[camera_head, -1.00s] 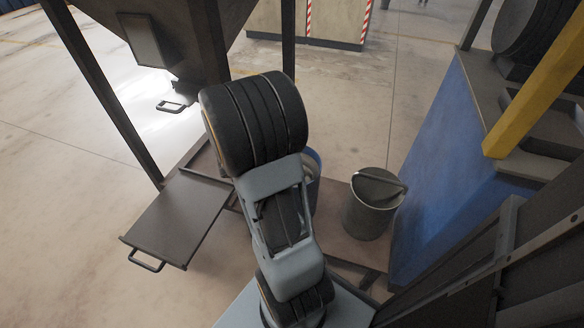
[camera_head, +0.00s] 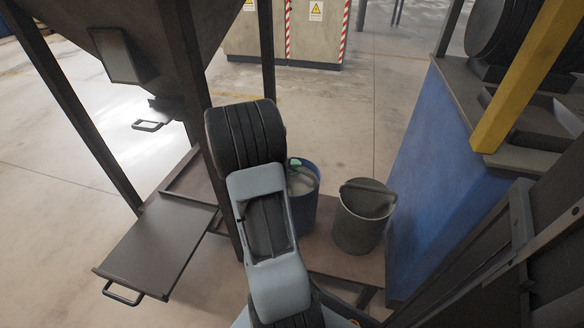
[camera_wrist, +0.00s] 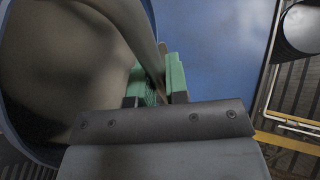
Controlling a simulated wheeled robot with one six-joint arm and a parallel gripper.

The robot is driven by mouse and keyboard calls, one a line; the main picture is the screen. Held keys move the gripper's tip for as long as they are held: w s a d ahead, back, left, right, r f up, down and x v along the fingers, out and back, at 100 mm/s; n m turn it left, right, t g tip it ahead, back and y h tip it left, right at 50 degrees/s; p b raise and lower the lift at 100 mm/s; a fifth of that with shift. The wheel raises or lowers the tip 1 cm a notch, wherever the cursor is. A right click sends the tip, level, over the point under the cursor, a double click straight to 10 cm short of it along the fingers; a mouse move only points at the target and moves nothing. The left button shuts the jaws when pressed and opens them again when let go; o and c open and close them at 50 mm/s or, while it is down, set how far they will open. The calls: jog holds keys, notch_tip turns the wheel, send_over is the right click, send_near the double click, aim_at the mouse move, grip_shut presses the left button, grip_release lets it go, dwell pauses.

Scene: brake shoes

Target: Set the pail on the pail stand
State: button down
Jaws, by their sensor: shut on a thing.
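A blue pail (camera_head: 305,214) with a pale inside shows just right of my arm in the head view, partly hidden by it. A green fingertip of my gripper (camera_head: 295,164) shows at its mouth. In the wrist view the pail's beige inside (camera_wrist: 65,55) fills the left, edged by a dark blue rim. The green fingers of my gripper (camera_wrist: 160,85) are shut on a thin pale edge at the pail's right side; I cannot tell whether it is rim or handle. A low brown platform (camera_head: 325,258) lies below; whether the pail touches it is unclear.
A grey bucket (camera_head: 360,228) with a raised handle stands close right of the blue pail. A blue block (camera_head: 430,170) with a yellow post (camera_head: 525,85) rises further right. A hopper (camera_head: 150,45) and a flat handled plate (camera_head: 160,248) are at the left.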

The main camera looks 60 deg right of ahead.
jog(key=shift+d+f, duration=0.15)
jog(key=shift+d, duration=0.1)
jog(key=shift+d+f+b, duration=0.1)
jog(key=shift+f+b, duration=0.7)
jog(key=shift+f, duration=0.8)
jog(key=c, duration=1.6)
grip_release()
jog(key=shift+f, duration=0.25)
jog(key=o, duration=0.5)
jog(key=shift+p+v, duration=1.3)
jog(key=shift+v, duration=2.55)
